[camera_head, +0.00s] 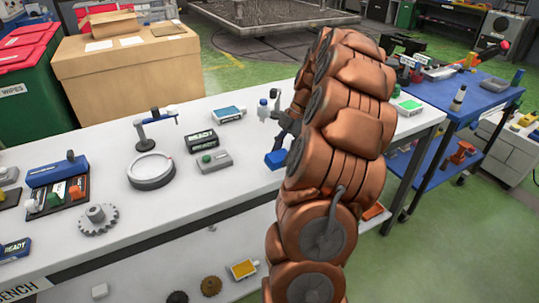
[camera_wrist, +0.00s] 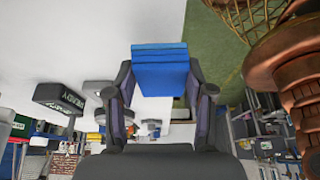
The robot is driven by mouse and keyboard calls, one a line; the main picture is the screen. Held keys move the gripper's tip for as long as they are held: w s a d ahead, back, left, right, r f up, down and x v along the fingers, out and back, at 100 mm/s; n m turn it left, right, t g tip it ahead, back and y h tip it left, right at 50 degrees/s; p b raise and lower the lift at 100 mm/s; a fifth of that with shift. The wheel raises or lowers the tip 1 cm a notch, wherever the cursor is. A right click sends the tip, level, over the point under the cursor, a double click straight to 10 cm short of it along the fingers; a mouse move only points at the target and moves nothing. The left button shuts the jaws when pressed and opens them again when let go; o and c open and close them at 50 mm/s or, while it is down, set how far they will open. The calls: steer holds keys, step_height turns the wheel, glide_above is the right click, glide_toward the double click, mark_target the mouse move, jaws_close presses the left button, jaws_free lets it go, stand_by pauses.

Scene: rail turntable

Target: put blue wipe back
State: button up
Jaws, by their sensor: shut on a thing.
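The blue wipe (camera_wrist: 160,66) looks like a small folded blue stack. It sits between the two fingers of my gripper (camera_wrist: 160,82) in the wrist view, and the fingers are shut on it. My arm hides much of my gripper there. I cannot tell whether the wipe touches the bench top.
A WIPES bin (camera_head: 25,95) stands at far left. A blue cart (camera_head: 460,100) is at right.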

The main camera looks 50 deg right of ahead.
mark_target(266, 168)
steer(key=shift+w+a+f+p, duration=0.1)
steer(key=shift+w+a+p, duration=0.15)
steer(key=shift+w, duration=0.85)
steer(key=shift+w+a+f+p, duration=0.1)
steer(key=shift+w+a+p, duration=0.1)
steer(key=shift+w, duration=0.85)
step_height(266, 168, down, 3)
steer(key=shift+r+p, duration=0.2)
steer(key=shift+p, duration=0.4)
steer(key=shift+f, duration=0.4)
steer(key=shift+f+b, duration=0.25)
steer(key=shift+b, duration=0.05)
steer(key=o, duration=1.2)
steer(key=shift+r, duration=0.1)
steer(key=shift+r+p, duration=0.2)
steer(key=shift+p, duration=0.15)
steer(key=shift+b+v, duration=1.5)
steer(key=shift+v, duration=4.4)
